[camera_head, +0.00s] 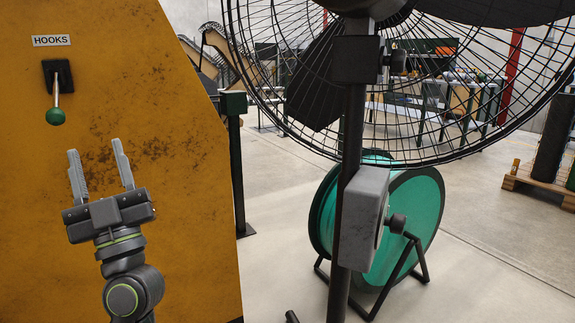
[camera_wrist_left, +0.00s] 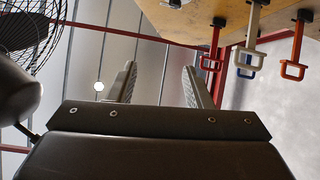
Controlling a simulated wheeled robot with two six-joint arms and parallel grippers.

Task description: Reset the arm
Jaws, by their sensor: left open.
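My left gripper (camera_head: 101,168) is open and empty, with its fingers pointing up in front of the yellow machine panel (camera_head: 180,130). It stands below a lever with a green knob (camera_head: 55,116), under the label "HOOKS" (camera_head: 51,41), and is apart from it. In the left wrist view the open fingers (camera_wrist_left: 160,85) have nothing between them, with ceiling and a beam behind. My right gripper is in neither view.
A large black fan (camera_head: 347,100) on a stand is close on the right, with a green reel (camera_head: 421,215) behind it. Red, white and orange hooks (camera_wrist_left: 292,68) hang at upper right in the left wrist view. Clear floor (camera_head: 480,220) lies at right, before a pallet (camera_head: 535,185).

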